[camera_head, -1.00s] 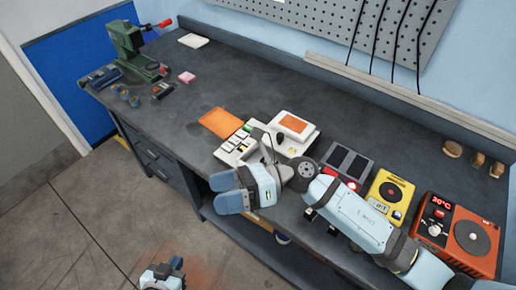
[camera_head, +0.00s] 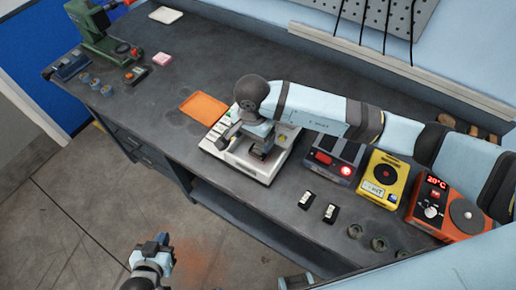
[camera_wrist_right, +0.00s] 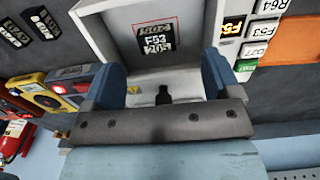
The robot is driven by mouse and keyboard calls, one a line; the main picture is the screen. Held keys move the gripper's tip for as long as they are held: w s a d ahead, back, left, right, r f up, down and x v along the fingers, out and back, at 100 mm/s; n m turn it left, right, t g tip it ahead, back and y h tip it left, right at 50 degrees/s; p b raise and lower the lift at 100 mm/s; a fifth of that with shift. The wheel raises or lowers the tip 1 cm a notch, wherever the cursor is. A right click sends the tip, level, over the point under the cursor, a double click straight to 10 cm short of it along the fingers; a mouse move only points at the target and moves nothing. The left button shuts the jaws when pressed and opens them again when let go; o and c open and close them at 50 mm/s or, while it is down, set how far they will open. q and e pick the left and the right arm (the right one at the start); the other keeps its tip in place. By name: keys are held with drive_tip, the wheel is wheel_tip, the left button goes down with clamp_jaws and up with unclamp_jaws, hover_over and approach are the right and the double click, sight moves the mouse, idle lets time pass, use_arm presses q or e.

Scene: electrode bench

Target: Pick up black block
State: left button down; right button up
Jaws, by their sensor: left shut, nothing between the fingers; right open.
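A black block (camera_wrist_right: 157,42) with white lettering lies in the white tray (camera_wrist_right: 195,20) of a bench device, within a thin red outline. My right gripper (camera_wrist_right: 163,68) is open, its blue fingers on either side of the block's position in the wrist view. I cannot tell whether they touch it. In the head view the right gripper (camera_head: 258,148) points down over the white device (camera_head: 262,176) and mostly hides the block. Two other black blocks with white labels (camera_head: 306,200) (camera_head: 330,213) lie on the bench to the right. My left gripper (camera_head: 152,258) is shut and empty, low over the floor.
A keypad-like row of labelled tiles (camera_wrist_right: 262,30) and an orange mat (camera_head: 204,107) lie beside the tray. A red-lit grey device (camera_head: 334,160), a yellow device (camera_head: 381,178) and an orange heater (camera_head: 448,208) stand to the right.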

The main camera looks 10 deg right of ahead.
sight(256, 153)
drive_tip(key=shift+f, duration=0.95)
drive_tip(key=shift+s+d+f+p, duration=0.1)
drive_tip(key=shift+f+p, duration=0.4)
drive_tip(key=shift+f, duration=0.05)
drive_tip(key=f, duration=0.1)
drive_tip(key=f+p, duration=0.1)
drive_tip(key=f, duration=0.1)
drive_tip(key=shift+s+d+f, duration=0.1)
drive_tip(key=shift+d+f, duration=0.15)
drive_tip(key=shift+f, duration=0.45)
drive_tip(key=shift+c, duration=0.5)
